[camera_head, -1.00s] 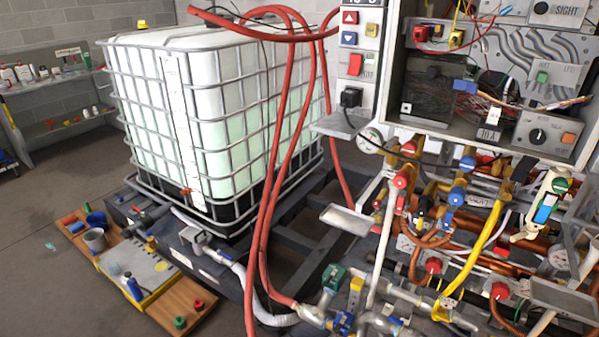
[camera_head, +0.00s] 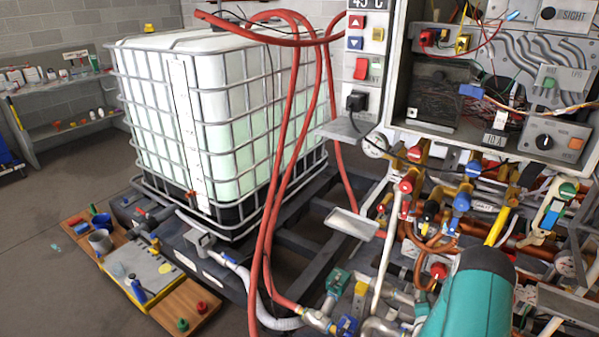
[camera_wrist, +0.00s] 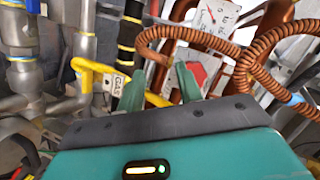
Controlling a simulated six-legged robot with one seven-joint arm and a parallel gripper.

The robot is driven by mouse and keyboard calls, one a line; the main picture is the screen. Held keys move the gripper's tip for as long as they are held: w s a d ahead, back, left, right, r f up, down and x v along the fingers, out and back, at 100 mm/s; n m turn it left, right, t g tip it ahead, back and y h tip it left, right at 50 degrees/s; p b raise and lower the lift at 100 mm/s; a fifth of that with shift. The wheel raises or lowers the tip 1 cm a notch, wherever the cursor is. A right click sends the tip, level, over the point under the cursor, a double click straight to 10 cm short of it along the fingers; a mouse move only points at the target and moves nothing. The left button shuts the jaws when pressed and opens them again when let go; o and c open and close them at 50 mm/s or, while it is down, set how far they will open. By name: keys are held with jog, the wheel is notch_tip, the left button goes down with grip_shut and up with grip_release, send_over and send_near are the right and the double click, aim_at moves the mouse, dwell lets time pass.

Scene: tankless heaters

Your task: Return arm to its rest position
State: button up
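My gripper (camera_wrist: 160,88) shows in the wrist view with its two teal fingers apart and nothing held between them. A yellow gas pipe (camera_wrist: 156,100) crosses behind the fingers. A red valve (camera_wrist: 196,74) and a corrugated copper hose (camera_wrist: 200,38) are just beyond the fingertips; I cannot tell whether they touch. In the head view a teal and black part of my arm (camera_head: 470,305) stands in front of the pipework at the lower right. My fingers do not show there.
Dense pipework (camera_head: 440,215) and an open electrical cabinet (camera_head: 445,100) fill the right. Red hoses (camera_head: 268,215) loop down before a caged white tank (camera_head: 225,125). A metal tray (camera_head: 351,223) juts out. Clear floor (camera_head: 50,205) lies at the left.

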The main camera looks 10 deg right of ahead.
jog(key=w+a+r+n+y, duration=0.25)
jog(key=w+r, duration=0.25)
jog(key=r, duration=0.6)
jog(key=s+a+r+n+g+y, duration=0.15)
jog(key=a+r+n, duration=0.25)
jog(key=a+r, duration=0.55)
jog(key=s+a+r+n+g, duration=0.25)
jog(key=a+r, duration=0.35)
jog(key=r, duration=0.6)
jog(key=s+a+r+n+g+y, duration=0.1)
jog(key=s+a+r+n, duration=0.4)
jog(key=s+a+r, duration=0.55)
jog(key=s+a+n+g+y, duration=0.1)
jog(key=s+a+n, duration=0.1)
jog(key=s, duration=0.7)
jog(key=s+a+r+n+g, duration=0.1)
jog(key=s+a+n, duration=0.1)
jog(key=s, duration=0.7)
jog(key=shift+a+r+g+y, duration=0.3)
jog(key=shift+a+y, duration=0.1)
jog(key=shift+a, duration=0.15)
jog(key=shift+d, duration=0.1)
